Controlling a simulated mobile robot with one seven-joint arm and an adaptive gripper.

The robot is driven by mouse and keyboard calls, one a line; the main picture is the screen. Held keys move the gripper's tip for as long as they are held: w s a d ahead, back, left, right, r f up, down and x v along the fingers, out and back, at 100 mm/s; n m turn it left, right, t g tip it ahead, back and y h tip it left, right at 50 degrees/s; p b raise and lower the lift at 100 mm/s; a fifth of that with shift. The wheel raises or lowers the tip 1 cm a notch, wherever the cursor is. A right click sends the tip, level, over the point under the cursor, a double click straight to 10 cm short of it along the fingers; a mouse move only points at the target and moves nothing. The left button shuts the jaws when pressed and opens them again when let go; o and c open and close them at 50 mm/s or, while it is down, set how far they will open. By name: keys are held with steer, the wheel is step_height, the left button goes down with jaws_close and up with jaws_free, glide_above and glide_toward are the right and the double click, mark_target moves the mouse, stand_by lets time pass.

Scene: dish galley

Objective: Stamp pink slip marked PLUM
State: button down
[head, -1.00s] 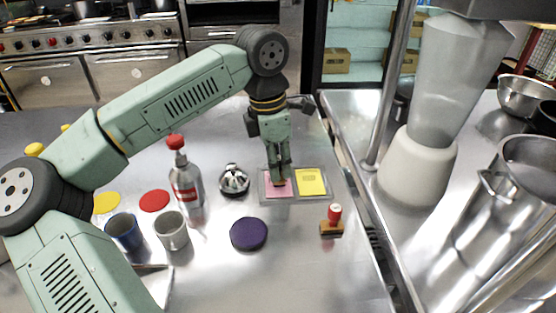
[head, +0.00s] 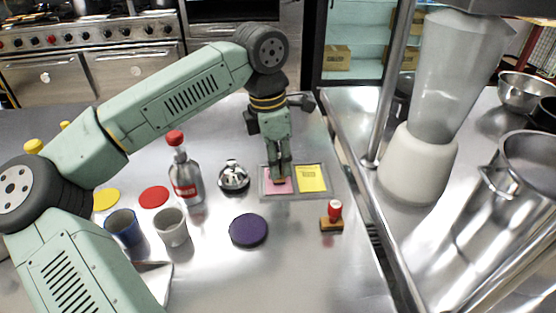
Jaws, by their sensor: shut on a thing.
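The pink slip (head: 285,189) lies on the left side of a flat grey tray (head: 295,197), and a yellow slip (head: 312,178) lies on the right side. Print on the slips is too small to read. My gripper (head: 280,175) points down over the pink slip. It is shut on a small brownish thing (head: 280,182), mostly hidden by the fingers; I cannot tell whether it touches the slip. A round dark purple pad (head: 249,230) lies in front of the tray.
A bell (head: 233,177), a red-capped bottle (head: 186,178), a blue cup (head: 124,228) and a grey cup (head: 171,229) stand left. A metal post (head: 390,85) and blender (head: 420,160) stand right.

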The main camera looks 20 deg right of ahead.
steer(key=shift+f+b, duration=0.45)
steer(key=shift+f, duration=0.05)
stand_by(1.4)
steer(key=shift+r+p, duration=2.25)
steer(key=shift+r, duration=1.4)
